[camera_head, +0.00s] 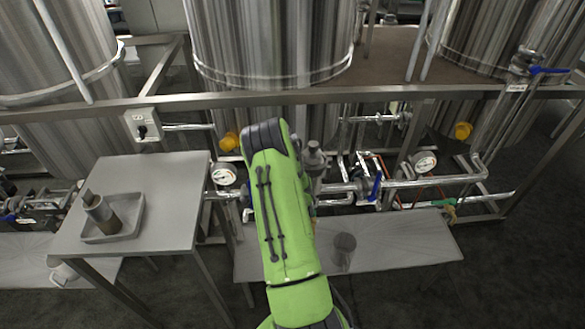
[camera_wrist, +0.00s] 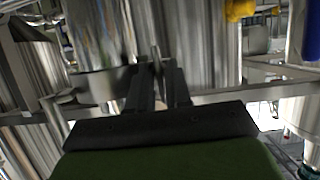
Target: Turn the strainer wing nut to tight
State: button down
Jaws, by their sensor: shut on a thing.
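My gripper (camera_wrist: 160,82) shows in the wrist view with its two dark fingers close together, shut on a thin grey metal piece between them. This piece appears to be the strainer wing nut (camera_wrist: 156,57), but its shape and angle are hard to make out. In the head view my green arm hides the gripper and the wing nut. A grey steel fitting, possibly part of the strainer (camera_head: 314,158), stands upright just right of my arm on the pipe line. I cannot tell how tight the nut is.
A side table (camera_head: 165,170) with a tray (camera_head: 136,226) stands at the left. Gauges (camera_head: 223,174) (camera_head: 424,162) and a blue valve handle (camera_head: 375,187) flank the arm. A steel frame rail (camera_head: 400,92) crosses above. A low bench (camera_head: 400,250) holds a grey cup (camera_head: 344,246).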

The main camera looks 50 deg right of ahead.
jog(key=shift+a+f, duration=0.1)
dwell(0.4)
jog(key=c, duration=1.1)
grip_release()
jog(key=shift+r, duration=0.2)
